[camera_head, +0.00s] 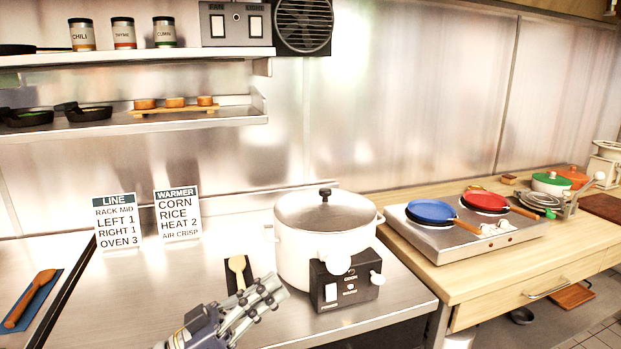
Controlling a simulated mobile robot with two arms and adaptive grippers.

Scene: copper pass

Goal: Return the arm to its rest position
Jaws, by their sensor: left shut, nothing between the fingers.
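My left gripper (272,287) shows at the bottom centre, with its arm coming in from below. Its fingers are shut and empty, in front of and a little left of the white cooker. The white cooker (300,250) has a lid with a black knob and a black control box (345,281) on its front. Part of a dark rest with a wooden spoon (237,266) shows just behind the gripper. My right gripper is not in view.
Two signs (115,222) stand at the back of the steel counter. A blue pan (431,211) and a red pan (485,201) sit on a hot plate at the right. Shelves (130,126) hang upper left. A wooden spatula (30,298) lies far left. The counter between is clear.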

